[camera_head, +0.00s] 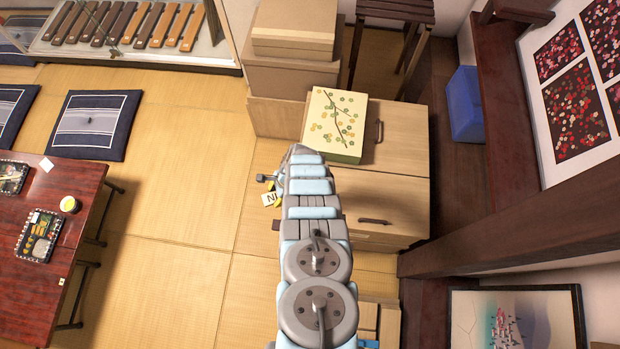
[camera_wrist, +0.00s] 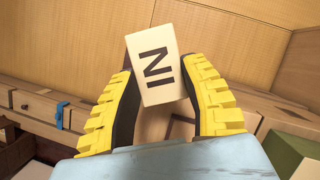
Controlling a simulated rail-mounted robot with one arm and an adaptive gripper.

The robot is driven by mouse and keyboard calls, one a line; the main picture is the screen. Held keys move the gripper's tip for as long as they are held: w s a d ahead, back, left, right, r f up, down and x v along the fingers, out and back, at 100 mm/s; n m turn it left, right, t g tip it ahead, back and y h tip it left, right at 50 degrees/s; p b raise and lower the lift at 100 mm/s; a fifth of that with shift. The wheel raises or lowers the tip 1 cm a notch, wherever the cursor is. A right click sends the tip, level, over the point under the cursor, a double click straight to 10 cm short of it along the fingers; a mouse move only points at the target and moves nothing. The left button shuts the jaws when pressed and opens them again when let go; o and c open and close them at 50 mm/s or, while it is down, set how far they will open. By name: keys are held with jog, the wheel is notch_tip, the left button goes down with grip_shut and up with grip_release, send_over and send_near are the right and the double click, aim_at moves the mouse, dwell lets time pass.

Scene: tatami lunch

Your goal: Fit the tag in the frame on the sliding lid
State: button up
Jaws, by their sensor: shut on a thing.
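In the head view the tag (camera_head: 269,199) shows left of my arm, over the floor beside the wooden cabinet (camera_head: 395,205). My arm hides much of the gripper there. I cannot make out a sliding lid or its frame for certain. A wooden box front with a small dark frame-like mark (camera_wrist: 25,101) lies at the left in the wrist view.
A flower-patterned box (camera_head: 335,125) stands on the cabinet. Stacked cardboard boxes (camera_head: 295,40) are behind it. Wooden boxes (camera_head: 388,322) stand at the lower right of my arm. A low table (camera_head: 65,190) is at left. The tatami between (camera_head: 175,205) is clear.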

jog(key=w+d+n+g+h+b, duration=0.1)
jog(key=w+d+n+b, duration=0.2)
jog(key=b, duration=0.9)
jog(key=w+d+f+n+g+h+b, duration=0.1)
jog(key=w+d+n+b, duration=0.3)
jog(key=d+n+b, duration=0.5)
jog(key=h+b, duration=0.1)
jog(key=b, duration=0.2)
jog(key=shift+f+n+g+h+b, duration=0.25)
jog(key=shift+n+g+h+b, duration=0.05)
jog(key=shift+g, duration=0.1)
jog(key=shift+f, duration=0.15)
notch_tip(320, 180, down, 6)
jog(key=b, duration=0.6)
jog(key=shift+f, duration=0.65)
jog(key=shift+w+f, duration=0.15)
jog(key=shift+f, duration=0.2)
dwell(0.5)
